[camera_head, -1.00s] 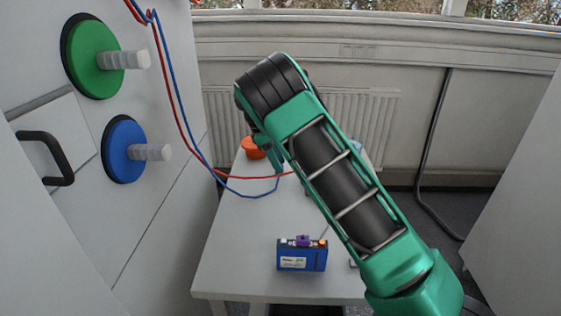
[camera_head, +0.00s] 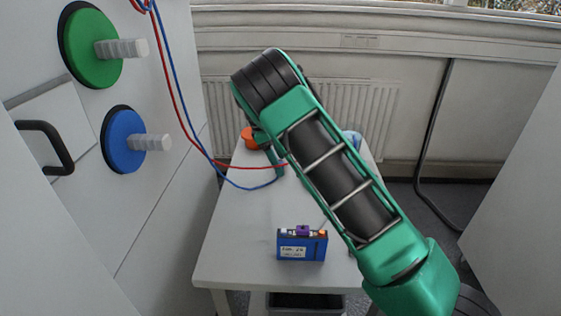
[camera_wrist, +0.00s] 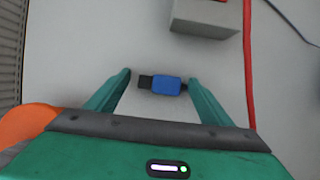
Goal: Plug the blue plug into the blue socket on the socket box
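In the wrist view, the blue plug (camera_wrist: 167,86), with a black end on its left, lies on the pale table between the two green fingers of my gripper (camera_wrist: 160,82). My gripper is open, with a clear gap between the left finger and the plug; the right finger is close to the plug's right end. A grey box (camera_wrist: 205,16) stands just beyond the fingers, partly cut off. I cannot tell whether it is the socket box, and no blue socket shows. In the head view my arm hides most of the gripper and the plug.
A blue battery pack (camera_head: 302,245) stands near the table's (camera_head: 235,225) front. An orange cup-like object (camera_head: 249,138) is at the back left. A red cable (camera_head: 180,120) and a blue cable (camera_head: 230,183) run from the left cabinet. Green (camera_head: 88,47) and blue (camera_head: 122,142) discs stick out there.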

